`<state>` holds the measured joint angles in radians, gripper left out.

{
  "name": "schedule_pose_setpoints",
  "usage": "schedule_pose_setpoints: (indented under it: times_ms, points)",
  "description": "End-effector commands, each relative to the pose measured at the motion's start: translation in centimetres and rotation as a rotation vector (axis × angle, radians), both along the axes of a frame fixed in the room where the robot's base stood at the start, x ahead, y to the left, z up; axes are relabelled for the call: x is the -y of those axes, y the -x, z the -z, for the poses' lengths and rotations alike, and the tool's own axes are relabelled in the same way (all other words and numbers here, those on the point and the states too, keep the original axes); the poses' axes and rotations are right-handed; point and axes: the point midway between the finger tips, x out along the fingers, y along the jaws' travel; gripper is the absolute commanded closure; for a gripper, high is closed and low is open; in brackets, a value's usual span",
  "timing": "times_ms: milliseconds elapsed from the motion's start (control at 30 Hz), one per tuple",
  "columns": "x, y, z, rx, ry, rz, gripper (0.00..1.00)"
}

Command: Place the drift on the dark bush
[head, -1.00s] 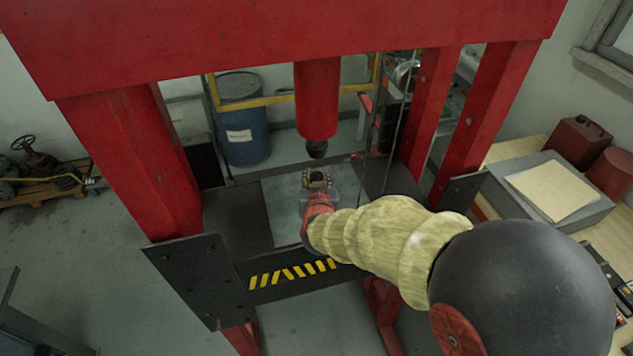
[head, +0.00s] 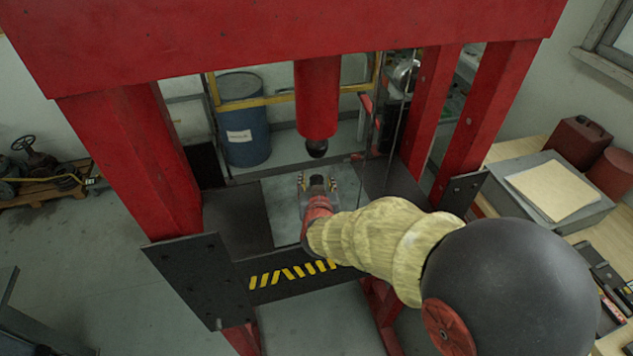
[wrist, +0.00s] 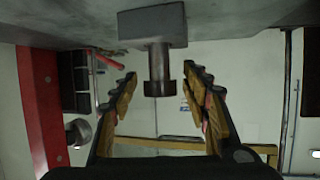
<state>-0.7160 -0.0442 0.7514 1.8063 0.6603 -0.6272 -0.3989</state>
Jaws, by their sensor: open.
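My gripper (head: 317,181) is open low over the press bed, below the red ram (head: 317,100). In the wrist view, which looks upside down, its two fingers stand apart on either side of a dark stepped cylinder, which I take as the drift (wrist: 158,68). The drift has a narrow shaft and a wider dark head. It stands upright on a grey block (wrist: 150,22) on the bed, with visible gaps to both fingers. A dark top (head: 317,181) shows between the fingers in the head view. I cannot make out the dark bush as a separate part.
The red press frame's posts (head: 140,160) stand on both sides of my arm, with a red crossbeam above. The dark ram tip (head: 317,148) hangs over the bed beyond the gripper. The bed plate (head: 283,205) is bare around it. A blue barrel (head: 243,120) stands behind.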

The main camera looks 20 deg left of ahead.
Motion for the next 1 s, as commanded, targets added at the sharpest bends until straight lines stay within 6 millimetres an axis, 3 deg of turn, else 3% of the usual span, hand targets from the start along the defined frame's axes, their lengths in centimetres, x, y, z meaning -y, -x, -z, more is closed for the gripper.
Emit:
schedule_pose_setpoints:
  times_ms: [233, 700, 1000]
  points:
    - [0.1, 0.6, -0.7, 0.001, -0.002, -0.001, 0.53]
    - [2.7, 8.5, -4.1, 0.002, -0.001, -0.002, 0.53]
    - [3.4, 10.5, -4.9, 0.000, 0.000, 0.000, 0.53]
